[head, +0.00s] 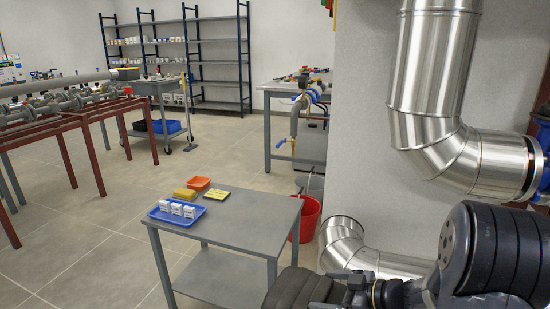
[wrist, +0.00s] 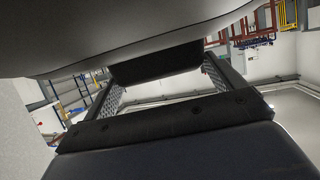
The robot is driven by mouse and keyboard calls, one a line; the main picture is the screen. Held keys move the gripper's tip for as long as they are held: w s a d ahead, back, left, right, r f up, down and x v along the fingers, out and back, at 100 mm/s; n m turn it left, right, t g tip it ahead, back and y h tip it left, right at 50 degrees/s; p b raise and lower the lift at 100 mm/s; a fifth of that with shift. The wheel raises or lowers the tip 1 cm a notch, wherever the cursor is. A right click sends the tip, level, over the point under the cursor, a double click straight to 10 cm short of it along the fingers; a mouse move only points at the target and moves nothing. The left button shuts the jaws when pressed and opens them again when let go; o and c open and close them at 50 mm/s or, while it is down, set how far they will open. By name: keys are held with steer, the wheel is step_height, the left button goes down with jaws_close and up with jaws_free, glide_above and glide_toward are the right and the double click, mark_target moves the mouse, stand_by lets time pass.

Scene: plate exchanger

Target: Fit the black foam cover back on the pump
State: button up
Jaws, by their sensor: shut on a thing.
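The black foam cover (head: 298,289) shows at the bottom edge of the head view as a dark, rounded, ribbed shape, cut off below. My gripper (head: 338,291) is beside it on its right and shut on it. In the wrist view my gripper's two fingers (wrist: 157,75) stand apart with a dark block between their tips. The cover (wrist: 110,30) fills the top of that view as a large, dark grey curved surface. I cannot make out the pump for certain in either view.
A grey table (head: 255,225) ahead holds a blue tray (head: 161,216) with white boxes, a yellow sponge, an orange bowl and a yellow label. Shiny metal ducts (head: 425,110) and a blue flanged part (head: 542,150) crowd the right.

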steer(key=shift+m+t+h, duration=0.5)
steer(key=shift+m, duration=0.1)
steer(key=w+f, duration=0.1)
steer(key=w+d+f, duration=0.1)
steer(key=f, duration=0.1)
steer(key=w+d+f, duration=0.1)
steer(key=f, duration=0.1)
steer(key=shift+d+f, duration=0.1)
steer(key=shift+d, duration=0.05)
step_height(320, 180, up, 18)
steer(key=w+r+m+t+h+p, duration=0.1)
steer(key=w+m+t+h+p, duration=0.25)
steer(key=p, duration=1.15)
step_height(320, 180, up, 13)
steer(key=m+t+h+p, duration=0.2)
steer(key=m+h+p, duration=0.15)
steer(key=p, duration=0.85)
glide_above(334, 294)
steer(key=w, duration=0.3)
steer(key=shift+w+d+g, duration=0.15)
steer(key=shift+g, duration=0.1)
